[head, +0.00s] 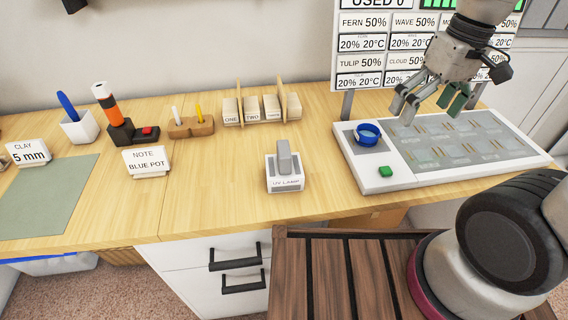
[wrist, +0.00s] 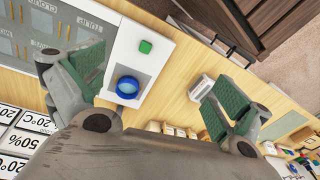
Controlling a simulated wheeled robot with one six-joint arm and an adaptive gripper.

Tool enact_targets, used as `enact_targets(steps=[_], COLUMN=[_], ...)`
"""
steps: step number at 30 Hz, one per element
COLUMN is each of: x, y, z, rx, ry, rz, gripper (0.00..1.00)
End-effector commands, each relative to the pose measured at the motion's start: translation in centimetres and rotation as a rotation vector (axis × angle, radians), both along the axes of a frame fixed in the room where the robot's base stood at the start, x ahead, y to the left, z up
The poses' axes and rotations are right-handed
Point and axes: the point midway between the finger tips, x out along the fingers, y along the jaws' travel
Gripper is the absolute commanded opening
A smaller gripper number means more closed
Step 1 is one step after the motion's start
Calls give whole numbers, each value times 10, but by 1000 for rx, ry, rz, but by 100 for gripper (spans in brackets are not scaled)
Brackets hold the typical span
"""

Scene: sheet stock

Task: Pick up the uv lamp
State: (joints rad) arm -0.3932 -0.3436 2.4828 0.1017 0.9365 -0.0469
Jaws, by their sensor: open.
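The UV lamp (head: 285,160) is a small grey lamp in a white holder labelled "UV LAMP", upright on the wooden table's middle. In the wrist view a pale block that looks like its holder (wrist: 201,88) is partly hidden behind the right finger. My gripper (head: 432,108) is open and empty, above the white panel to the right of the lamp and well apart from it. The wrist view shows both green-padded fingers of my gripper (wrist: 150,95) spread wide with nothing between them touched.
The white panel (head: 408,178) holds a blue ring-shaped dish (head: 368,133) and a green button (head: 386,171). Wooden card stands (head: 252,109) are behind the lamp. A note sign (head: 147,162) stands to its left. The table around the lamp is clear.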

Motion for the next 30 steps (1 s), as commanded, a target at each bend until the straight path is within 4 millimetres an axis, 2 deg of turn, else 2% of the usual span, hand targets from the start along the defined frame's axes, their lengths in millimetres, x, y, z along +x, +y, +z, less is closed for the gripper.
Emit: enact_targets(steps=[1, 6, 10, 13, 15, 19, 25, 30], x=[4, 8, 6, 11, 20, 35, 43, 42], y=[28, 120, 181, 217, 231, 248, 253, 259], z=[-16, -65, -102, -121, -125, -119, -119, -134], rx=[9, 84, 159, 217, 246, 274, 262, 261], ry=[47, 121, 111, 47, -21, -150, -246, -249], rz=[92, 425, 683, 859, 951, 1102, 1280, 1308], gripper=[100, 100, 100, 100, 100, 100, 100, 100])
